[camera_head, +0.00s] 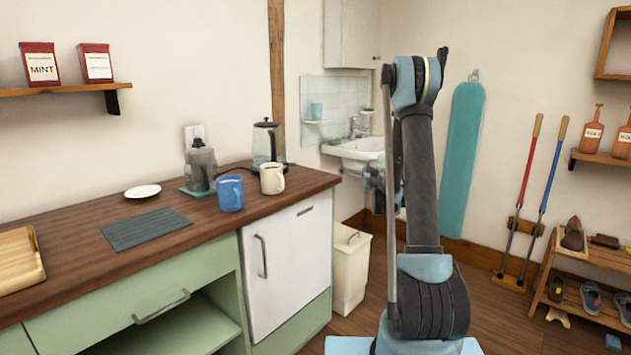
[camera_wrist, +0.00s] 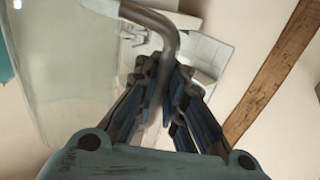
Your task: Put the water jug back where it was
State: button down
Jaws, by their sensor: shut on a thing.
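In the wrist view my gripper (camera_wrist: 165,80) is shut on the grey curved handle of a clear, pale-bodied vessel, which I take to be the water jug (camera_wrist: 60,75). Its body fills the left of that view, and its base and rim cannot be made out. In the head view my gripper (camera_head: 373,185) shows only partly, left of my arm and in front of the sink area. The jug is mostly or wholly hidden behind my arm there.
The wooden counter (camera_head: 75,265) holds a dark ridged mat (camera_head: 146,228), white saucer (camera_head: 142,191), blue mug (camera_head: 230,194), cream mug (camera_head: 272,179), grey lidded press (camera_head: 201,166) and glass kettle (camera_head: 265,145). A sink (camera_head: 357,150) and cream bin (camera_head: 350,270) stand beyond.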

jog(key=s+a+r+n+g+y, duration=0.35)
jog(key=a+r+y, duration=0.25)
jog(key=a, duration=0.2)
jog(key=s+a+r+n+g+y, duration=0.3)
jog(key=s+a+r+n+y, duration=0.25)
jog(key=a, duration=0.25)
jog(key=s+a+r+n+g+y, duration=0.2)
jog(key=s+a+r+n+g, duration=0.15)
jog(key=s+r+g, duration=0.35)
jog(key=s+a+r+n+g+y, duration=0.3)
jog(key=s+r+n+g, duration=0.1)
jog(key=s, duration=0.5)
notch_tip(320, 180, down, 9)
jog(key=shift+s+f, duration=0.2)
jog(key=shift+d, duration=0.1)
jog(key=c, duration=1.7)
grip_release()
